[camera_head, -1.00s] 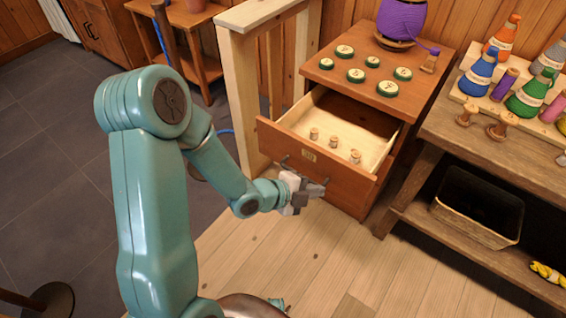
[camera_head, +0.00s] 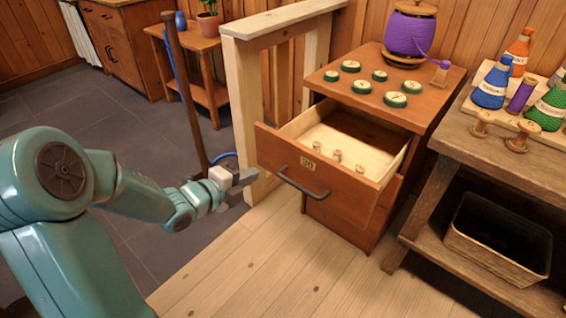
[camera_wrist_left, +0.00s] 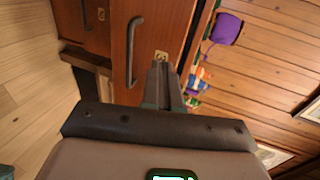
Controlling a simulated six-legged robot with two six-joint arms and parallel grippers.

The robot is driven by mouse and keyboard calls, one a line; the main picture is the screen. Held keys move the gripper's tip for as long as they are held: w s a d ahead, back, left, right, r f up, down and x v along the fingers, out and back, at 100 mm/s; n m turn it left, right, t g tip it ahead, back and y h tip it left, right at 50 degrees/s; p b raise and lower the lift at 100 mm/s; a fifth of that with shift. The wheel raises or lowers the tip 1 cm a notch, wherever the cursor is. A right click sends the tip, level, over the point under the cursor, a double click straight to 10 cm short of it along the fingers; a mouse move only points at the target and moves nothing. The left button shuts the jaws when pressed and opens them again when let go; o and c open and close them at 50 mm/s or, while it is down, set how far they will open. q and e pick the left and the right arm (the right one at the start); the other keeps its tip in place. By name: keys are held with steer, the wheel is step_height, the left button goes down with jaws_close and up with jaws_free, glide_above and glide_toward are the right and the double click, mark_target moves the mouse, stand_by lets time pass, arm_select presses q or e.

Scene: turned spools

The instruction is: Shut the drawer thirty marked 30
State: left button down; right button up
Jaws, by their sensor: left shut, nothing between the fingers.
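The drawer marked 30 (camera_head: 343,188) stands pulled out of the wooden cabinet (camera_head: 440,98), with a dark bar handle (camera_head: 301,183) and a small plate reading 30 on its front. Several small wooden spools (camera_head: 338,156) stand inside its pale interior. My left gripper (camera_head: 248,176) is shut and empty, to the left of the handle and apart from it in the head view. In the left wrist view, the shut fingers (camera_wrist_left: 163,82) point toward the number plate (camera_wrist_left: 161,57); the drawer front (camera_wrist_left: 150,30) and its handle (camera_wrist_left: 133,50) show there. My right gripper is not in view.
A pale wooden post frame (camera_head: 243,110) stands left of the cabinet. Green-rimmed discs (camera_head: 361,87) and a purple yarn spool (camera_head: 410,33) sit on the cabinet top. A workbench (camera_head: 455,135) with cones stands right, a basket (camera_head: 497,238) below. Floor before the drawer is clear.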

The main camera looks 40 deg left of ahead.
arm_select(q)
steer(key=b, duration=0.1)
glide_toward(291, 154)
steer(key=x, duration=0.5)
steer(key=shift+f, duration=0.35)
steer(key=shift+w, duration=0.75)
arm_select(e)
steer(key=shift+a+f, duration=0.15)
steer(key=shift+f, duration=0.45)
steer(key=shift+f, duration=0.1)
